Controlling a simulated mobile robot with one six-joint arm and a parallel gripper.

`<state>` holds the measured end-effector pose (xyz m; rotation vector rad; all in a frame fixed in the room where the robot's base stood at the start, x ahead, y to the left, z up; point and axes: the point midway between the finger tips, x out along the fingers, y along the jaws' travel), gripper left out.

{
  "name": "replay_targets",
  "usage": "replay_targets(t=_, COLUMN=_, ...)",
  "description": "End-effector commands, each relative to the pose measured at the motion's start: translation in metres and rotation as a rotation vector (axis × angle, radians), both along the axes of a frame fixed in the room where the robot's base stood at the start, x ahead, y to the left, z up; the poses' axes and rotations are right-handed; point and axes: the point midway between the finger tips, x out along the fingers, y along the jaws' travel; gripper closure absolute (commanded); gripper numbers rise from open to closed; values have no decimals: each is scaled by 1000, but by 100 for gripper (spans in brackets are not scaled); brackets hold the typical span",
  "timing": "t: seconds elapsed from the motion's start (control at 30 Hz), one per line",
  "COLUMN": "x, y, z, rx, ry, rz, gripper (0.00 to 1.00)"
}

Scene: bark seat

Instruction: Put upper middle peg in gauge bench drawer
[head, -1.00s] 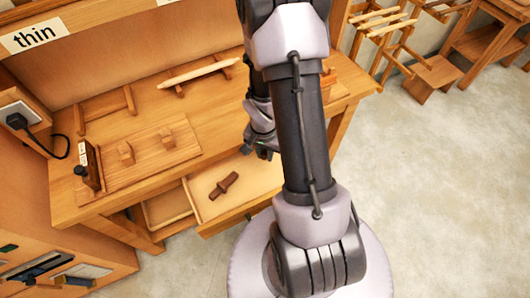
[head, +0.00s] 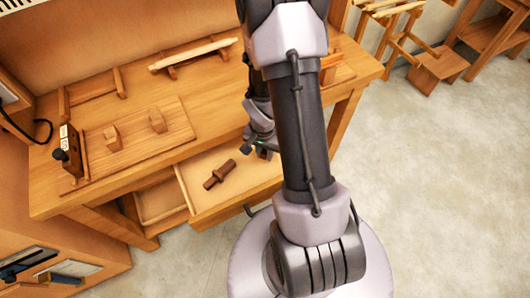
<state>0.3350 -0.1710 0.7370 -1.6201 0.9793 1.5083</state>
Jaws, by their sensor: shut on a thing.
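The gauge bench drawer (head: 207,214) is pulled out below the bench top. A dark brown peg (head: 220,174) with a thicker middle lies in it, apart from my gripper. I cannot tell whether it is the upper middle peg. My gripper (head: 262,150) is partly hidden behind my arm, above the back part of the drawer, near the bench's front edge. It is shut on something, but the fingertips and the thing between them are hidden.
The bench top (head: 215,98) bears a board (head: 135,150) with two small blocks, a dark upright gauge (head: 68,150) and wooden racks. A brown block (head: 330,68) sits at the right end. The floor at right (head: 440,190) is clear; stools stand beyond.

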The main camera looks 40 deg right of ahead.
Motion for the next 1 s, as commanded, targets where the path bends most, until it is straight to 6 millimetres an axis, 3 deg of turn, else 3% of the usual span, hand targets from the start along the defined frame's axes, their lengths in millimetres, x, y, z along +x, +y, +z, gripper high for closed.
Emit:
replay_targets(t=0.23, x=0, y=0, z=-1, rx=0, ry=0, rz=0, gripper=100)
replay_targets(t=0.27, x=0, y=0, z=-1, rx=0, ry=0, rz=0, gripper=79)
replay_targets(t=0.4, x=0, y=0, z=-1, rx=0, ry=0, rz=0, gripper=55)
replay_targets(t=0.77, x=0, y=0, z=7, rx=0, ry=0, rz=1, gripper=55)
replay_targets(t=0.87, x=0, y=1, z=28, rx=-1, ry=-1, rz=-1, gripper=55)
replay_targets(t=1.0, x=-2, y=4, z=72, rx=-1, ry=-3, rz=1, gripper=55)
